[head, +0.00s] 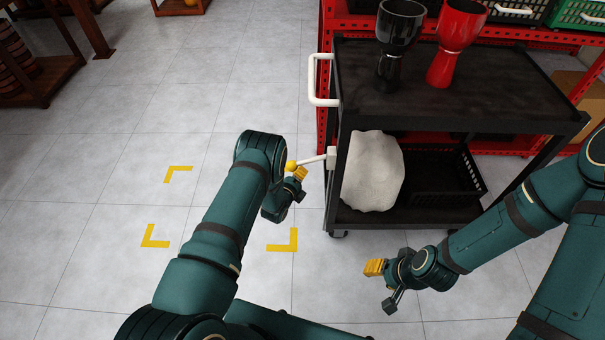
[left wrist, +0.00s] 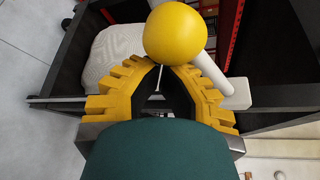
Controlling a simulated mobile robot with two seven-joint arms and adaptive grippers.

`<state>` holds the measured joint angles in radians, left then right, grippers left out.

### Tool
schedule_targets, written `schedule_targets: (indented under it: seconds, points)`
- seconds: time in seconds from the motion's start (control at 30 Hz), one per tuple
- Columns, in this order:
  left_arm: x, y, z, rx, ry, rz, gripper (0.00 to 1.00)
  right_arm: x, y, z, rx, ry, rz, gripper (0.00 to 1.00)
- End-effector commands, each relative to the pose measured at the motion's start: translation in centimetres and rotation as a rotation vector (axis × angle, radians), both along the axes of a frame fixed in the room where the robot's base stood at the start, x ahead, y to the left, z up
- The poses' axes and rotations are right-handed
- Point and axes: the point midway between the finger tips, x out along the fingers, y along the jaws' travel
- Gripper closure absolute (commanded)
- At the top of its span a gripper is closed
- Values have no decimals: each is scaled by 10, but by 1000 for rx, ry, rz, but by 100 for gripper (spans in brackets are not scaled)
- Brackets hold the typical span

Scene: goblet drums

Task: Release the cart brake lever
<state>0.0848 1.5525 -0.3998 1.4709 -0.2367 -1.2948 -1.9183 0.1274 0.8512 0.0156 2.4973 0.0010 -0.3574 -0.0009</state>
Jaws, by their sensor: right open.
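The cart (head: 440,75) is black, with a white brake lever (head: 314,159) on its left side that ends in a yellow ball knob (head: 291,165). In the left wrist view the knob (left wrist: 175,33) is large at the top, with the white lever (left wrist: 208,75) behind it. My left gripper (head: 299,174) is right beside the knob; its yellow fingers (left wrist: 163,66) converge and look shut with nothing between them. The knob overlaps the fingertips in view, so I cannot tell whether they touch. My right gripper (head: 379,283) is open and empty, low in front of the cart.
A black goblet drum (head: 398,35) and a red one (head: 456,40) stand on the cart's top. A white sack (head: 372,172) and a black crate (head: 445,175) are on its lower shelf. Yellow corner marks (head: 155,237) lie on clear floor to the left. A red rack stands behind.

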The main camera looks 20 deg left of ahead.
Motion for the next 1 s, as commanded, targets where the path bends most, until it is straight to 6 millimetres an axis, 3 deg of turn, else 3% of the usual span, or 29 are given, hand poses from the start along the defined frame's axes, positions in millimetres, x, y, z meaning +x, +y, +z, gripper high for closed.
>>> schedule_targets:
  seconds: [0.17, 0.63, 1.0]
  points:
    - [-1, 8, 19, 9, -4, 0, 100, -2, 0, 14, 1, 6, 1, 53]
    - [-4, 19, 65, 438, 118, -5, 100, -6, 1, 30, 3, 14, 3, 53]
    - [-5, 21, 64, 430, 120, -1, 100, -6, 1, 31, 3, 14, 3, 53]
